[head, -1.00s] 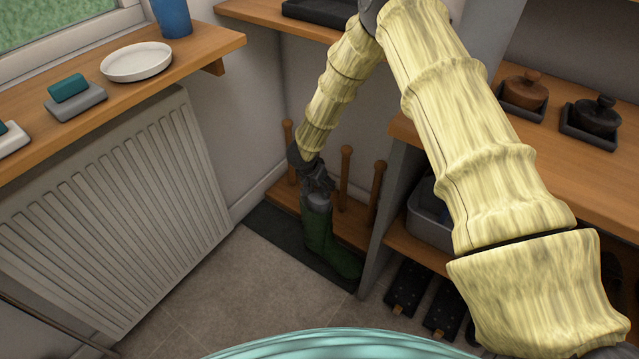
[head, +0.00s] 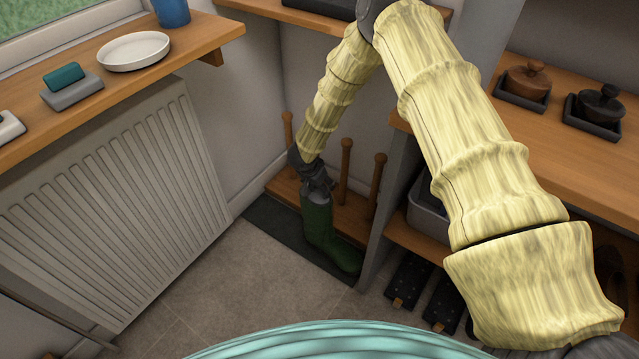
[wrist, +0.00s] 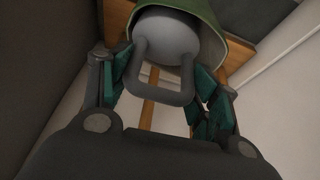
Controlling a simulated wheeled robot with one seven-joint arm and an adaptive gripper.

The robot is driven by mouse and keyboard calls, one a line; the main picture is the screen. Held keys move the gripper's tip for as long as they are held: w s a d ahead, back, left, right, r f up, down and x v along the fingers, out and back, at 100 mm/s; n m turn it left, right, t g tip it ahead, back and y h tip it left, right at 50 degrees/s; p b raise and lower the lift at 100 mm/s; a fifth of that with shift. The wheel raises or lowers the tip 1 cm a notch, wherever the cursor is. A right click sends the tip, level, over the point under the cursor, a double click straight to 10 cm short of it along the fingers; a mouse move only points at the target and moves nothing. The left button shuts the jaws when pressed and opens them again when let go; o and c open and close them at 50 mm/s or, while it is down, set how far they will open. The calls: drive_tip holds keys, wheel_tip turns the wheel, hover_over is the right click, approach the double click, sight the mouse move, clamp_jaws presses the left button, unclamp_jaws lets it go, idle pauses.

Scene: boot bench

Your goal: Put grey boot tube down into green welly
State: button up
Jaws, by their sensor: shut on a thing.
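The green welly (head: 317,226) stands upright on the dark mat, toe toward the lower right. My gripper (head: 318,187) is right above its opening and hides most of the top. In the wrist view the grey boot tube (wrist: 167,38) has its rounded end and loop handle toward me, with the green rim of the welly (wrist: 207,14) around it. The tube is mostly down inside the welly. My gripper's teal-padded fingers (wrist: 163,88) are on either side of the handle, shut on the tube. The tube's lower part is hidden in the welly.
Wooden pegs (head: 345,170) rise from the wooden rack behind the welly. A grey shelf side (head: 392,215) stands close on the right, and a ribbed radiator (head: 120,210) is on the left. The tiled floor (head: 230,290) in front is clear.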

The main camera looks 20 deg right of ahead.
drive_tip(key=shift+f, duration=1)
drive_tip(key=o, duration=1)
drive_tip(key=shift+r, duration=0.1)
drive_tip(key=shift+r+p, duration=3.85)
drive_tip(key=shift+r, duration=0.55)
